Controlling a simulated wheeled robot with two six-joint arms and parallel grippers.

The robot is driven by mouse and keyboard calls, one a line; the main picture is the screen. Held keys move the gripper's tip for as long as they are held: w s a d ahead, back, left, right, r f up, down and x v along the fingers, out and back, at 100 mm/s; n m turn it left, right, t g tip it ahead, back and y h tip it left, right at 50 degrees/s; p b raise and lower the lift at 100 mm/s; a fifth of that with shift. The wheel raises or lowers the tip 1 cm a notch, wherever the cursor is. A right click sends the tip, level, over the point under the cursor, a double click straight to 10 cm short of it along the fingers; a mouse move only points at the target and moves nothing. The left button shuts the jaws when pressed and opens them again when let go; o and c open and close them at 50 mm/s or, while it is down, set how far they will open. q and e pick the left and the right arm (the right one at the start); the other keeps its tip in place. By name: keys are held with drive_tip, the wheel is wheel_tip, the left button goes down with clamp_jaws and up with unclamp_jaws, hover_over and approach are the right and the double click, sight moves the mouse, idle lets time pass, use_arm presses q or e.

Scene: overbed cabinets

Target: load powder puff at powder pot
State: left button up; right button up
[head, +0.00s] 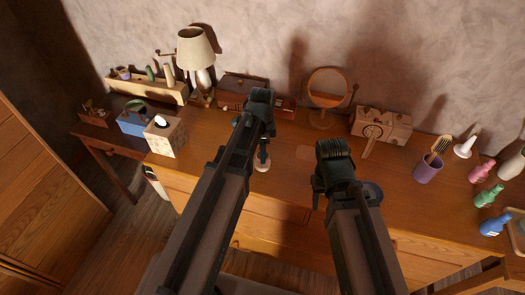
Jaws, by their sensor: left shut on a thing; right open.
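My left gripper (262,138) is shut and mostly hidden behind its own dark wrist and arm. Another bluish bit (236,121) shows left of the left wrist.
A lamp (196,52), a wooden box (244,88), a round mirror (327,88) and a carved box (383,125) stand along the back. A tissue box (165,138) is left. A purple cup (428,168) with brushes and several bottles (488,196) stand right. The desk middle is mostly clear.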

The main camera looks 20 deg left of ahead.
use_arm(q)
drive_tip(key=shift+r+p, duration=2)
drive_tip(key=shift+r, duration=0.3)
drive_tip(key=shift+f, duration=0.1)
